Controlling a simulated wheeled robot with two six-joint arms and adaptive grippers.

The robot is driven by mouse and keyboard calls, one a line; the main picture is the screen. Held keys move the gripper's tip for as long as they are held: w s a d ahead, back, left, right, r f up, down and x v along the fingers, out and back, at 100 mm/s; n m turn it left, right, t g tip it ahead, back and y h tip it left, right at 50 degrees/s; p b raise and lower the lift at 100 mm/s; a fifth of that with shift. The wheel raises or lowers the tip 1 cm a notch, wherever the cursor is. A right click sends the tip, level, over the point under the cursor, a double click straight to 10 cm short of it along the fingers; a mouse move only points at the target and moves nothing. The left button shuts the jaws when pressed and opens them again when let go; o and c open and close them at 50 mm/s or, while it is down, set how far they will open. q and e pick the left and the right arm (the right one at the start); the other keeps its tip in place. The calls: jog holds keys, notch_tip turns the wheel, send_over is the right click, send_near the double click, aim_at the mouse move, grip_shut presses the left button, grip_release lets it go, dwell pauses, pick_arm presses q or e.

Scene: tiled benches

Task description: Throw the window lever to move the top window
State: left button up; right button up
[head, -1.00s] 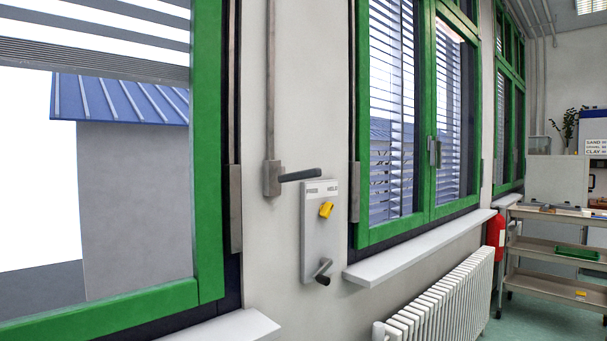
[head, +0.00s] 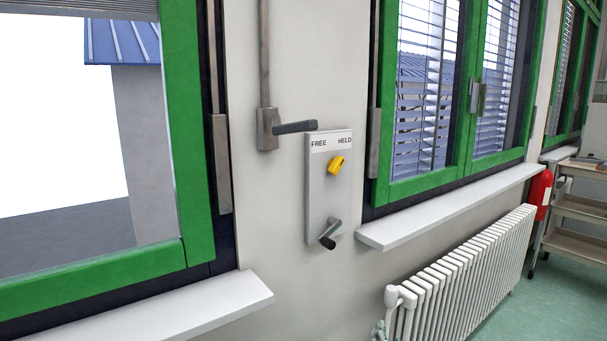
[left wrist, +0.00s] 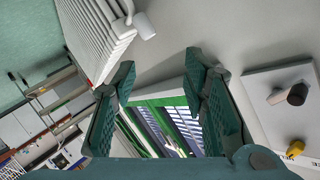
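The window lever (head: 296,127) is a dark grey handle sticking out to the right from a metal box (head: 267,128) on the wall, at the foot of a vertical rod (head: 264,55). It lies about level, just above a grey panel (head: 317,190) marked FREE and HELD. The panel has a yellow knob (head: 335,164) and a dark-ended crank (head: 328,238). My left gripper (left wrist: 160,75) is open and empty in the left wrist view, with the crank (left wrist: 296,94) and yellow knob (left wrist: 295,148) to its right. The lever is not seen there. Neither gripper shows in the head view.
Green-framed windows (head: 185,130) stand on both sides of the panel. White sills (head: 440,208) jut out below them. A white radiator (head: 465,275) runs under the right window. A red extinguisher (head: 540,192) and a shelf trolley (head: 580,210) stand farther right.

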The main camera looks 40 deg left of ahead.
pick_arm(q)
jog(key=s+a+r+n+y, duration=0.1)
jog(key=a+r+n+y, duration=0.2)
jog(key=r, duration=1.2)
jog(key=s+a+r+n+y, duration=0.1)
jog(key=r+n+y, duration=0.35)
jog(key=r, duration=0.95)
jog(key=n+g+y+p, duration=0.6)
jog(key=n+y, duration=0.2)
jog(key=n, duration=0.1)
send_near(301, 127)
jog(key=shift+m, duration=0.25)
jog(key=x, duration=0.7)
jog(key=w+x, duration=0.1)
jog(key=x, duration=0.3)
jog(key=shift+f, duration=0.3)
jog(key=shift+w+a+h, duration=0.2)
jog(key=shift+h, duration=0.05)
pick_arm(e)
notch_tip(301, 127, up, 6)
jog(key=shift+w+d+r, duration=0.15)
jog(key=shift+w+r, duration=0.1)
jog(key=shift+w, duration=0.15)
pick_arm(q)
grip_shut()
